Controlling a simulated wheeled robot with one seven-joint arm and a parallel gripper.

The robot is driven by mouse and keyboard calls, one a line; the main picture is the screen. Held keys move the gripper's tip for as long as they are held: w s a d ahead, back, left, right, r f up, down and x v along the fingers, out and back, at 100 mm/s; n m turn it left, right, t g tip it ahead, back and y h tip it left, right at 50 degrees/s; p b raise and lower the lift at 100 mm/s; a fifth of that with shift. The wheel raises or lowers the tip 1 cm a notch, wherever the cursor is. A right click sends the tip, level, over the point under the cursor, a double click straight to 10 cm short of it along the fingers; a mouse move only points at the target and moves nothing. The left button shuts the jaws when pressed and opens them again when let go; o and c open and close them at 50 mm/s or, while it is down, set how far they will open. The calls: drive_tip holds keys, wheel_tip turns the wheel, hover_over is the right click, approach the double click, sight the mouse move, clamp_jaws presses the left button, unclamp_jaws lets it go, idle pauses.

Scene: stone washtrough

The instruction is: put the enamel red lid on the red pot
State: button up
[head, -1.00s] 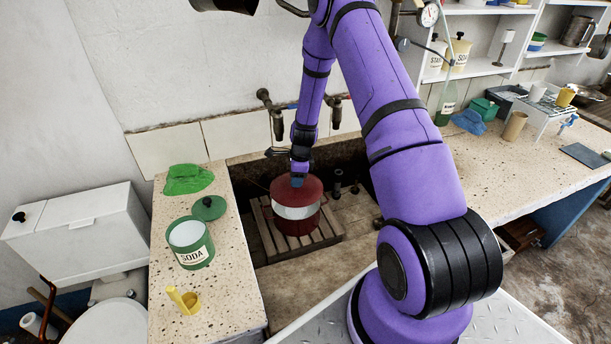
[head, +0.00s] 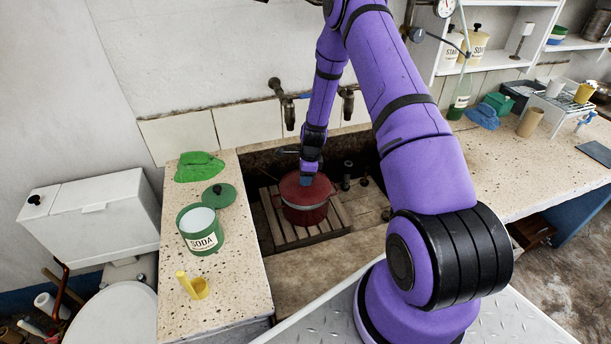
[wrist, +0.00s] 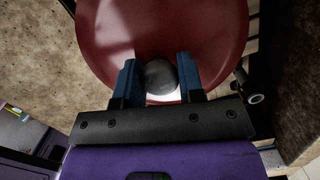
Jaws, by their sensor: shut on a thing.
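The red lid (head: 291,187) is at the red pot's (head: 304,214) mouth, and no white inside of the pot shows between them in the head view. The lid looks level and down on the rim; I cannot tell whether it is fully seated. My gripper (head: 306,181) points down above it. In the wrist view, my gripper's (wrist: 160,82) two blue fingers are shut on the dark round knob of the lid (wrist: 160,25). The lid hides most of the pot there.
The pot stands on a wooden slatted rack (head: 335,226) in the stone trough. Brass taps (head: 290,112) jut from the wall behind. A green soda canister (head: 201,232), its green lid (head: 219,195), a green cloth (head: 198,166) and a yellow scoop (head: 194,287) lie on the left ledge.

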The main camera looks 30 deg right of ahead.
drive_tip(key=shift+f, duration=1)
idle(2.5)
drive_tip(key=o, duration=1.6)
drive_tip(key=shift+r, duration=0.15)
drive_tip(key=shift+r, duration=3.35)
